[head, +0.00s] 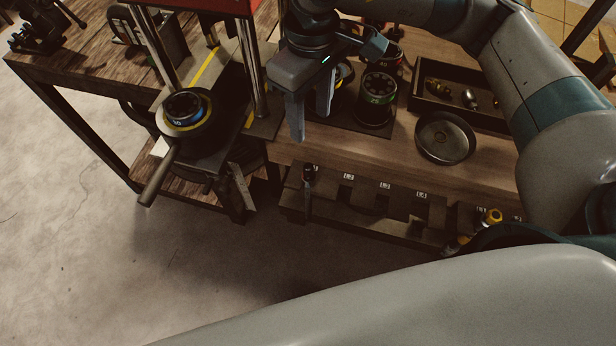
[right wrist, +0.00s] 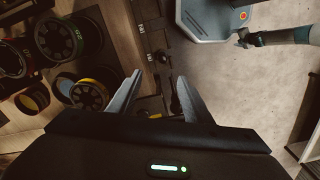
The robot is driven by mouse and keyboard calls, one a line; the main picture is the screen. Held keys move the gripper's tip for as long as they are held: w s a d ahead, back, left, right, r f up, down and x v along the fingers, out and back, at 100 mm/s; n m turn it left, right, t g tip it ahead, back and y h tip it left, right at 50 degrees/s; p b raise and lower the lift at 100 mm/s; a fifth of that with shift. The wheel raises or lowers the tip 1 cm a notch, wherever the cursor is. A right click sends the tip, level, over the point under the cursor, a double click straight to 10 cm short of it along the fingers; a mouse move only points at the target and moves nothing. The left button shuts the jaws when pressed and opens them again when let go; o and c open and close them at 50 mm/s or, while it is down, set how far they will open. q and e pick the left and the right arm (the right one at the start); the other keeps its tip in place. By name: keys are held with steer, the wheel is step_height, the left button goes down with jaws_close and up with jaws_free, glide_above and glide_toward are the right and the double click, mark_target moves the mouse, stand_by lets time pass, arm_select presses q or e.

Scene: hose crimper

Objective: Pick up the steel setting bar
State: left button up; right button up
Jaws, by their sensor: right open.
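My right gripper (head: 310,125) is open and empty, with its fingers pointing down above the front edge of the bench. In the right wrist view my right gripper (right wrist: 158,78) shows both fingers apart, with part of the rack beyond them. A slim upright dark tool (head: 309,174), possibly the steel setting bar, stands in the left end of the labelled rack (head: 365,207), below and apart from the gripper. I cannot be sure of its identity. What looks like the end of my left arm (right wrist: 242,39) shows small in the right wrist view; its jaws are unclear.
The crimper's round head (head: 187,115) with its long handle (head: 157,182) juts out at left. A dark die pot with a green ring (head: 377,100), a round metal dish (head: 445,137) and a tray of fittings (head: 455,102) are on the bench. Yellow-ended tools (head: 492,216) sit at the rack's right.

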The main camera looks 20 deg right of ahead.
steer(key=p, duration=0.5)
glide_toward(308, 167)
steer(key=f, duration=0.5)
steer(key=shift+w+d, duration=0.1)
steer(key=shift+d, duration=0.15)
steer(key=shift+f, duration=0.65)
steer(key=shift+a+f+p, duration=0.15)
steer(key=shift+f+p, duration=0.65)
steer(key=shift+p, duration=0.35)
step_height(308, 167, down, 2)
steer(key=shift+a+p, duration=0.1)
steer(key=shift+p, duration=0.5)
steer(key=shift+f, duration=0.8)
